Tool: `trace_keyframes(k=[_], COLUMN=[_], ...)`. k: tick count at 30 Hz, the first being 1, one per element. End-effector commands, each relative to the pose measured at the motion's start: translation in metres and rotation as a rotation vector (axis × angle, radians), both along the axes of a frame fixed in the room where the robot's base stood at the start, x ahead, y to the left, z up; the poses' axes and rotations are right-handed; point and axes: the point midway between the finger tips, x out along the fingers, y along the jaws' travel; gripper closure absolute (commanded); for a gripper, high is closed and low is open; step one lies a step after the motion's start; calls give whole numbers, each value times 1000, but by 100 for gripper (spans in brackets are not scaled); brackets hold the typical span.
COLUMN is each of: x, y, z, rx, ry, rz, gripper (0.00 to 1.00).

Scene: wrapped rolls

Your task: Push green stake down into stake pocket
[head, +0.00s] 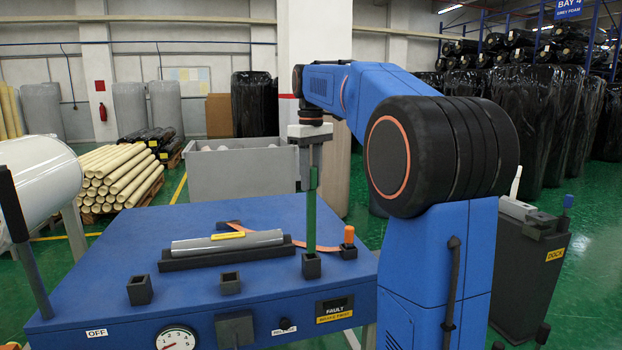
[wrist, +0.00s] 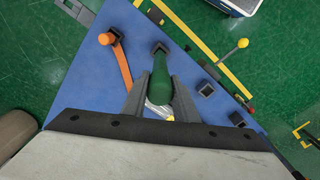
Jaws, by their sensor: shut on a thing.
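The green stake (head: 310,218) stands upright in my gripper (head: 312,178), which is shut on its upper part. Its lower end meets the mouth of the dark square stake pocket (head: 311,267) on the blue table; how far it is inside, I cannot tell. In the wrist view the stake (wrist: 161,75) lies between the two grey fingers of my gripper (wrist: 160,93), and the pocket (wrist: 159,46) shows at its far end.
Two empty pockets (head: 230,284) (head: 140,290) stand left along the blue table (head: 90,290). An orange-topped stake (head: 348,236) with an orange strap is close on the right. A grey roll (head: 228,242) lies in a dark cradle behind. A gauge (head: 177,338) is on the front.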

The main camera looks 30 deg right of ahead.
Motion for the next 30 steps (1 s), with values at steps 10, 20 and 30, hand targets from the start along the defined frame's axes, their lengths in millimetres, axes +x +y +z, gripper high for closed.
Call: trace_keyframes(k=[10, 20, 30], x=[0, 0, 0], y=[0, 0, 0], z=[0, -2, -9], rx=[0, 0, 0], ry=[0, -1, 0], rz=[-2, -2, -2], gripper=[100, 100, 100])
